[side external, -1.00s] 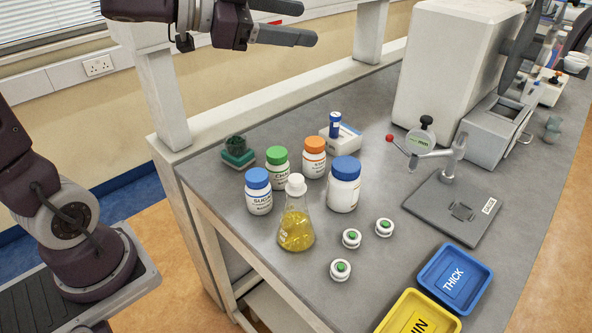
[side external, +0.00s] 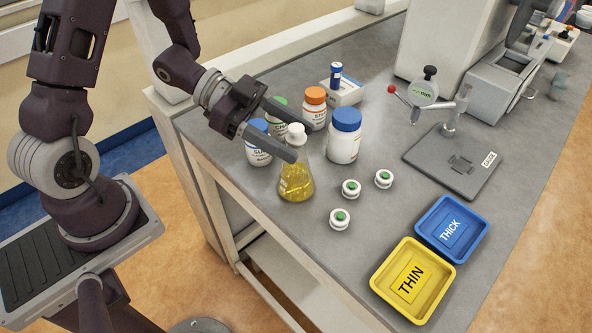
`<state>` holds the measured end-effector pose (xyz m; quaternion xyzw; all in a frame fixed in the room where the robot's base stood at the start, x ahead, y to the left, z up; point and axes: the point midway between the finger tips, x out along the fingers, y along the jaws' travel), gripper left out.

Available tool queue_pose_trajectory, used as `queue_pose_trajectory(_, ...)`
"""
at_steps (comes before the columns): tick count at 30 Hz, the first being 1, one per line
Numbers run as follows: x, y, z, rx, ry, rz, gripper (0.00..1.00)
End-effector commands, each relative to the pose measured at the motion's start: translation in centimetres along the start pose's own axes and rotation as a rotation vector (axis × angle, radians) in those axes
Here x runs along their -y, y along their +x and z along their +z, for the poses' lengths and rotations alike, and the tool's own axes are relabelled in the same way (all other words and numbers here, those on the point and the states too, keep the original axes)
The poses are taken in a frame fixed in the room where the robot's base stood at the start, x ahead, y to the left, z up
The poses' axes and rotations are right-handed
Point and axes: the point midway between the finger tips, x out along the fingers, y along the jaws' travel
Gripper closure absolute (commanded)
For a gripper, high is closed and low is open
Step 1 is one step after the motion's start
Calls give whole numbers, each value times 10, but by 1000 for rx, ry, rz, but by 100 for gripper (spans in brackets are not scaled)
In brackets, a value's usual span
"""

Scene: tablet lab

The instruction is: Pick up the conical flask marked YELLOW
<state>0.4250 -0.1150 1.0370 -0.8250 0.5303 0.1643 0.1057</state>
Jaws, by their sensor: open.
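The conical flask (side external: 296,183) holds yellow liquid and has a white cap (side external: 296,134). It stands upright on the grey bench near its front-left edge. Its label cannot be read. My gripper (side external: 294,137) is open and reaches in from the left at the height of the flask's neck. One finger shows in front of the neck and the other behind it, with the cap between them in the picture. I cannot tell whether either finger touches the flask.
Behind the flask stand blue-capped (side external: 258,150), green-capped (side external: 281,110), orange-capped (side external: 314,108) and larger blue-capped bottles (side external: 344,138). Several small green-topped white pieces (side external: 351,188) lie to the right. A yellow THIN tray (side external: 378,283), a blue THICK tray (side external: 427,225) and a gauge stand (side external: 425,165) are farther right.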

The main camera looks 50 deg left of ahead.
Motion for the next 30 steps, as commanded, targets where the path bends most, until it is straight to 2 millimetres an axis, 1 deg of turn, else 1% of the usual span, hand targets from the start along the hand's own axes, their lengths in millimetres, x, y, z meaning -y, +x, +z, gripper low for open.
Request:
queue_pose_trajectory(1, -1, 11, -2, -1, 0, 7, 41)
queue_pose_trajectory(3, -1, 24, -3, -1, -1, 6, 41)
queue_pose_trajectory(6, 0, 36, -3, 0, 0, 3, 41)
queue_pose_trajectory(8, 0, 39, -3, 0, 1, 2, 41)
queue_pose_trajectory(13, 0, 39, -3, 0, 1, 0, 41)
queue_pose_trajectory(14, 0, 39, -3, 0, 1, 0, 45)
queue_pose_trajectory(15, 0, 39, -3, 0, 0, 0, 53)
queue_pose_trajectory(17, 0, 38, -3, 0, 0, 0, 65)
queue_pose_trajectory(18, 0, 38, -3, -1, 0, 0, 73)
queue_pose_trajectory(22, 0, 38, -3, -1, 0, 0, 98)
queue_pose_trajectory(23, 0, 38, -3, -1, 0, 0, 100)
queue_pose_trajectory(30, 0, 38, -3, -1, 0, 0, 100)
